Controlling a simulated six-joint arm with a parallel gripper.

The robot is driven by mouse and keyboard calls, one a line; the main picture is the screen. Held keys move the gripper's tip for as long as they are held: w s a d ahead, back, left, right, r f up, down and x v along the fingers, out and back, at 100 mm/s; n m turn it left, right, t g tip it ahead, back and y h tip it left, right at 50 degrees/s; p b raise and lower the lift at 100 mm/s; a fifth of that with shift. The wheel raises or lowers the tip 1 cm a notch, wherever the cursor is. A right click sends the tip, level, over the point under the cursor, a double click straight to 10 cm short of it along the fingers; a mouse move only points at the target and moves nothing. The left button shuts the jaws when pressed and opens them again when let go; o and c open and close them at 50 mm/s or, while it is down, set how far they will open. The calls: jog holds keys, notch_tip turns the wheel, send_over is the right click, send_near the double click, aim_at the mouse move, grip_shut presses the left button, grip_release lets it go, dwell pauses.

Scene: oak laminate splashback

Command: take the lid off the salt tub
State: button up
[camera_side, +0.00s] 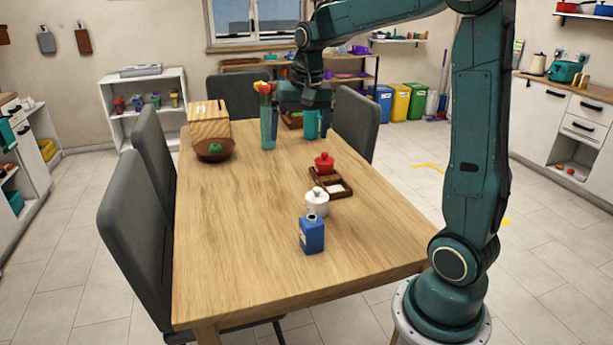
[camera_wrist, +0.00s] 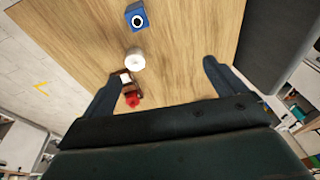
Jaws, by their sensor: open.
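A white lidded pot (camera_side: 317,203) stands upright on the wooden table; it is likely the salt tub, though I see no label. It also shows in the wrist view (camera_wrist: 135,60), seen from above. Its lid (camera_side: 317,193) sits on top. My gripper (camera_side: 318,122) is at the far part of the table, well apart from the pot. In the wrist view, my gripper (camera_wrist: 161,70) has its two fingers spread wide, with nothing held between them.
A flower vase (camera_side: 268,130), a fruit bowl (camera_side: 215,153) and a wooden box (camera_side: 208,130) are farther back.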

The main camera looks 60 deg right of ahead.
jog(key=w+d+f+m+g, duration=0.1)
jog(key=w+d+f+m, duration=0.3)
jog(key=d+f, duration=0.45)
jog(key=m+g+y, duration=0.1)
jog(key=m, duration=0.2)
send_near(317, 189)
jog(key=shift+w+d+f, duration=0.1)
jog(key=shift+d+f, duration=0.05)
jog(key=shift+f, duration=2.45)
jog(key=shift+f, duration=0.1)
jog(key=shift+f, duration=2.5)
jog(key=c, duration=1.1)
